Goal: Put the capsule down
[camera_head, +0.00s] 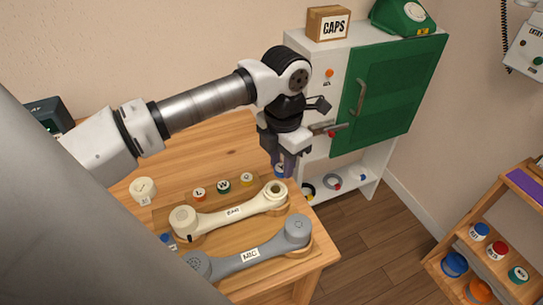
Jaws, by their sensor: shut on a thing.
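My gripper (282,165) points down over the right part of the wooden table, its fingers shut on a small capsule (281,171). The capsule looks white and blue and is mostly hidden by the fingers. It appears just above or behind the right end of a cream handset (232,211) labelled EAR; I cannot tell whether it touches anything. That end of the handset shows a round opening. Three capsules stand in a row behind the handset, marked L (199,194), W (223,187) and O (247,180).
A grey handset (250,254) labelled MIC lies in front on the table. A white capsule or jar (143,190) stands at the left. A cabinet with a green door (392,95) stands behind, bearing a CAPS box (327,24). A wooden rack (500,255) stands right.

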